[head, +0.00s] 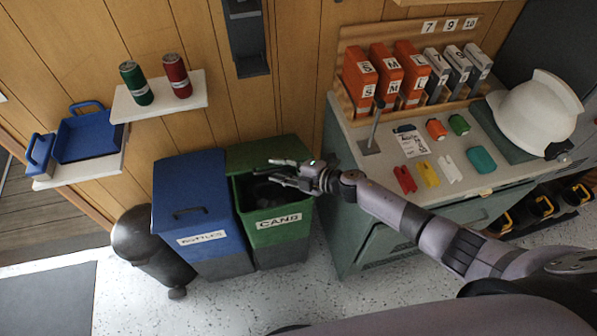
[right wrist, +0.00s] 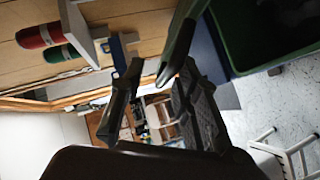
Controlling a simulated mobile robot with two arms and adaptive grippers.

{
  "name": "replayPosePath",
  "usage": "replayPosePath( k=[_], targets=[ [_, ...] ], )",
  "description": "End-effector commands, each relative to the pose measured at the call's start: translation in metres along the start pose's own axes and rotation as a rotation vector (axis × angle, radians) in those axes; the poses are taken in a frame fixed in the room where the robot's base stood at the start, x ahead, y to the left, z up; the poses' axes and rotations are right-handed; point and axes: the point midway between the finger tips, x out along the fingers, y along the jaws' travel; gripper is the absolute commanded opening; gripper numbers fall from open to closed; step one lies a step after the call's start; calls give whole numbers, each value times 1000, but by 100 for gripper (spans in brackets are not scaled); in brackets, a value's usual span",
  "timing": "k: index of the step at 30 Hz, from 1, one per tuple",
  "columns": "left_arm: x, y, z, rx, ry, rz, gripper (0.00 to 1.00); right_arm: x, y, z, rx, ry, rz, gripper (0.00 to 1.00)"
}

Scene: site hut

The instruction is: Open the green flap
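The green bin (head: 280,238), labelled CANS, stands beside the counter. Its green flap (head: 250,153) stands raised at the back of the mouth, and the dark inside shows in front of it. My right gripper (head: 272,170) is over the mouth, close to the flap, with its fingers apart. In the right wrist view, a dark green strip (right wrist: 182,45), apparently the flap's edge, runs between the spread fingers (right wrist: 155,75); I cannot tell if they touch it. The bin (right wrist: 242,55) and its dark inside also show there. My left gripper is not in view.
A blue bin (head: 197,205), labelled BOTTLES, stands left of the green one. A grey counter (head: 350,140) with binders, small coloured items and a white helmet (head: 537,112) is at right. Above left, a shelf (head: 160,103) holds a green and a red can.

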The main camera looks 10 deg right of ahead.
Motion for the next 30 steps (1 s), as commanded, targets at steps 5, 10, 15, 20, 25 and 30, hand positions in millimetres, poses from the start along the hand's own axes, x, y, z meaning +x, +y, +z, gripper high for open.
replayPosePath(
  k=[5, 10, 15, 20, 25, 30],
  targets=[
    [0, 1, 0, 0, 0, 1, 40, -42, -2, 0, -2, 0, -3, 30],
    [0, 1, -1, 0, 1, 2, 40, -74, -1, -1, -1, 1, -1, 30],
    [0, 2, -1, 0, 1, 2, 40, -93, 0, -2, 0, 2, 0, 30],
    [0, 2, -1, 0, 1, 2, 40, -98, 0, -1, -1, 2, 1, 30],
    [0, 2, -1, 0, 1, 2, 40, -98, 0, -1, -1, 2, 1, 30],
    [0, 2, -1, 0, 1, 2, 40, -94, 6, -7, 30, -21, 35, 20]
  ],
)
